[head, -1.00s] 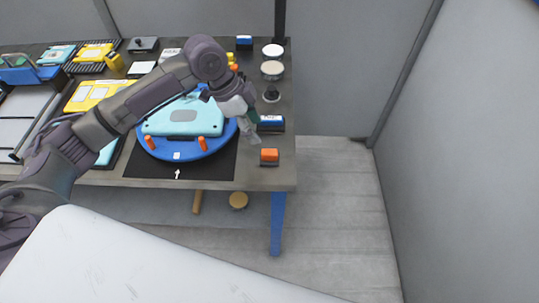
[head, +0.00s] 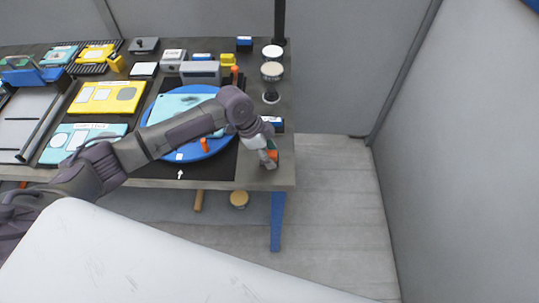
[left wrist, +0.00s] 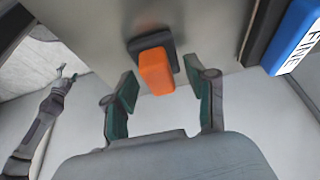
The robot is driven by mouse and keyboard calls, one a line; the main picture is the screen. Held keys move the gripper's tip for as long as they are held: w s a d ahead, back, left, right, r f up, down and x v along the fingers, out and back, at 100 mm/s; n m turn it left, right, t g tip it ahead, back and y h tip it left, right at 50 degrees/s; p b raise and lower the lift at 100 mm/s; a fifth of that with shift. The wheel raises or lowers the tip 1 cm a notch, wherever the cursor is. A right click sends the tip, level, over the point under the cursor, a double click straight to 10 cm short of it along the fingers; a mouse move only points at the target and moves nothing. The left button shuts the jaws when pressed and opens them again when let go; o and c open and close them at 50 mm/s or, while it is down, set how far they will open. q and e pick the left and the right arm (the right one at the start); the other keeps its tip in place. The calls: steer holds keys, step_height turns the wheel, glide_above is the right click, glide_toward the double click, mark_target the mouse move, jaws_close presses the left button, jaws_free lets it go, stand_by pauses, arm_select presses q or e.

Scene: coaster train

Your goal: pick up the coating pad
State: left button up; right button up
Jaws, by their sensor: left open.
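The coating pad appears to be the orange block on a dark base (left wrist: 157,72) at the table's front right corner. My left gripper (left wrist: 164,84) is open in the left wrist view. Its two teal-padded fingers stand on either side of the orange block, apart from it. In the head view my left gripper (head: 267,158) points down at that corner and largely hides the block. Another arm of mine shows small at the left of the left wrist view, with its gripper (left wrist: 67,72) too small to judge.
A blue block marked FINE (left wrist: 296,42) lies close by. A blue turntable (head: 205,147) with a teal panel (head: 185,103) stands left of my gripper. Round pads on stands (head: 272,71) are behind. Beyond the table's right edge is open floor (head: 330,200).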

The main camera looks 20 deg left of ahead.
mark_target(271, 155)
arm_select(q)
steer(key=c, duration=1)
steer(key=shift+r, duration=0.45)
steer(key=r, duration=0.1)
steer(key=r+b, duration=0.1)
steer(key=r, duration=0.1)
steer(key=shift+s+d+r+b, duration=0.25)
steer(key=shift+d+b, duration=0.1)
jaws_close()
steer(key=s+d+r+b, duration=0.2)
steer(key=s+d+r, duration=0.4)
steer(key=s+d, duration=0.1)
steer(key=shift+s+d+r, duration=0.2)
steer(key=shift+d+r, duration=0.15)
steer(key=shift+d, duration=0.1)
steer(key=shift+o, duration=1.5)
jaws_free()
jaws_close()
